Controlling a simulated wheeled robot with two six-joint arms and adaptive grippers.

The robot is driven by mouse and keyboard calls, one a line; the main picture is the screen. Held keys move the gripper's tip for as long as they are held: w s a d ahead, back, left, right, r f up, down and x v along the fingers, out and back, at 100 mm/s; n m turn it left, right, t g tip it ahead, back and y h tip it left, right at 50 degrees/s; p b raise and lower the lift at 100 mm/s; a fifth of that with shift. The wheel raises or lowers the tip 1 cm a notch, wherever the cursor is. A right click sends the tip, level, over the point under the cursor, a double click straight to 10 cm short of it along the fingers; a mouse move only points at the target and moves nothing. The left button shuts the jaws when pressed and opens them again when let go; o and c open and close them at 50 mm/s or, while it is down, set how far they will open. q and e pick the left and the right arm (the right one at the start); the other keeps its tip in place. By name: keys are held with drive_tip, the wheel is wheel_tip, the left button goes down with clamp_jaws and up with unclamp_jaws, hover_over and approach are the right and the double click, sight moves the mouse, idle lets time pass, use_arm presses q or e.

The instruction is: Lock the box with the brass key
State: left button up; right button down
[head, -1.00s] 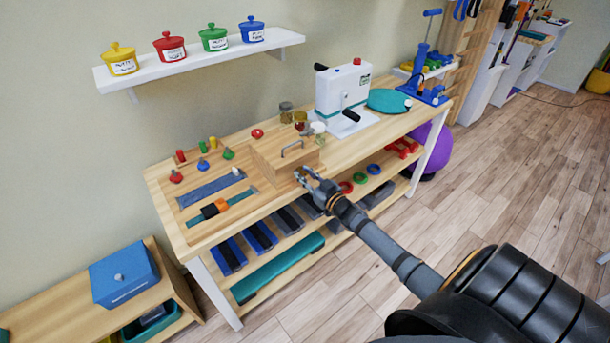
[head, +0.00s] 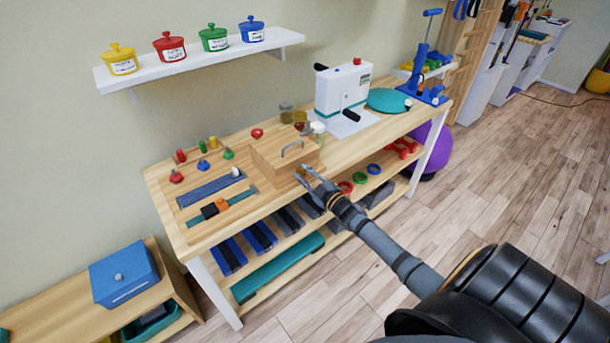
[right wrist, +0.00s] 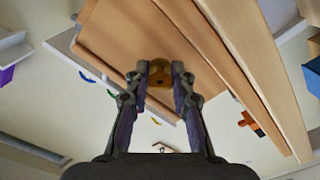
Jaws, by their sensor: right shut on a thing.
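The wooden box (head: 270,168) sits on the bench near its front edge, with a metal handle (head: 292,148) on top. Its lid looks closed. My right gripper (head: 304,175) is at the right part of the box's front. In the right wrist view, the brass key (right wrist: 180,72) shows its rounded head between the fingertips of my right gripper (right wrist: 168,76), against the box's wooden face (right wrist: 120,38). The gripper is shut on the key. The key's shaft and the keyhole are hidden, so I cannot tell how deep it sits. My left gripper is out of view.
On the bench (head: 205,238), a white machine (head: 340,92) and small jars (head: 286,112) stand behind and right of the box. Coloured pegs and a blue strip (head: 210,188) lie to the left. A lower shelf holds bins and rings. Floor in front is clear.

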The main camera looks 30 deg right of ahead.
drive_tip(key=n, duration=0.4)
drive_tip(key=shift+n, duration=0.3)
drive_tip(key=shift+n+b, duration=0.3)
drive_tip(key=shift+n, duration=2)
drive_tip(key=c, duration=1.1)
unclamp_jaws()
drive_tip(key=s, duration=0.8)
drive_tip(key=s+d, duration=0.1)
drive_tip(key=s, duration=0.3)
